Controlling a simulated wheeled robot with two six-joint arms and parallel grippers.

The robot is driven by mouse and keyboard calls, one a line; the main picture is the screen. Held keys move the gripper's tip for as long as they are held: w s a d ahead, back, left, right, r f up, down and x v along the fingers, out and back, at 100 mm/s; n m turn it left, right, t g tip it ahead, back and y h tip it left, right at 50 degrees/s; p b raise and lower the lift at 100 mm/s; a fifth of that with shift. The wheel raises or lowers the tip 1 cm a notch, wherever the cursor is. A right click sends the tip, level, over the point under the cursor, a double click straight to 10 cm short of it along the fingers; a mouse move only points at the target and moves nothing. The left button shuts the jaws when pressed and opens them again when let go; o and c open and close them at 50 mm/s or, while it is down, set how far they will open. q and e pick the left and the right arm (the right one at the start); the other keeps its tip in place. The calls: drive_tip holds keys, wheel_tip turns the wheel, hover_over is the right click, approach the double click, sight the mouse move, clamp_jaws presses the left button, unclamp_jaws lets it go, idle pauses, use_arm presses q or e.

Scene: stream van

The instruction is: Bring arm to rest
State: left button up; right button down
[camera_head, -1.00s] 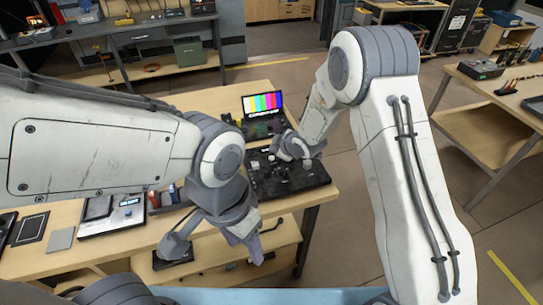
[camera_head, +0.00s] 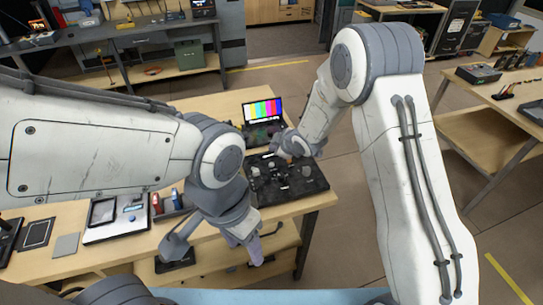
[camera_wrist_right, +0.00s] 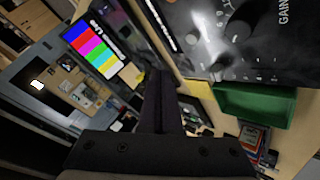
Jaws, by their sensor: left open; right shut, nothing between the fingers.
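My left arm comes in from the left in the head view. Its gripper (camera_head: 245,250) hangs over the front edge of the wooden table, open and empty, its fingers partly hidden by the wrist. My right arm reaches down from the upper right, and its wrist is above the black control panel (camera_head: 305,187). The right fingers are hard to make out in the head view. In the right wrist view my right gripper (camera_wrist_right: 160,98) is shut and empty, with the panel (camera_wrist_right: 240,40) and its knobs close by.
A laptop with colour bars (camera_head: 262,107) stands behind the panel. A white-framed device (camera_head: 118,215) and small coloured items lie at the table's left. A side table (camera_head: 500,100) stands at the right, with open floor between. A green box (camera_wrist_right: 255,105) shows in the wrist view.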

drive_tip(key=s+d+r+m+g+h, duration=0.1)
drive_tip(key=s+r, duration=0.3)
drive_tip(key=s, duration=0.9)
drive_tip(key=s+d+r+m+g+h, duration=0.1)
drive_tip(key=s+r+m+g, duration=0.3)
drive_tip(key=s, duration=0.9)
drive_tip(key=s+d+r+m+g+h, duration=0.1)
drive_tip(key=s+r, duration=0.5)
drive_tip(key=s, duration=0.6)
drive_tip(key=shift+s+d+m+g+h, duration=0.3)
drive_tip(key=shift+s+d+m+g, duration=0.1)
drive_tip(key=shift+m+g, duration=0.55)
drive_tip(key=shift+r, duration=0.1)
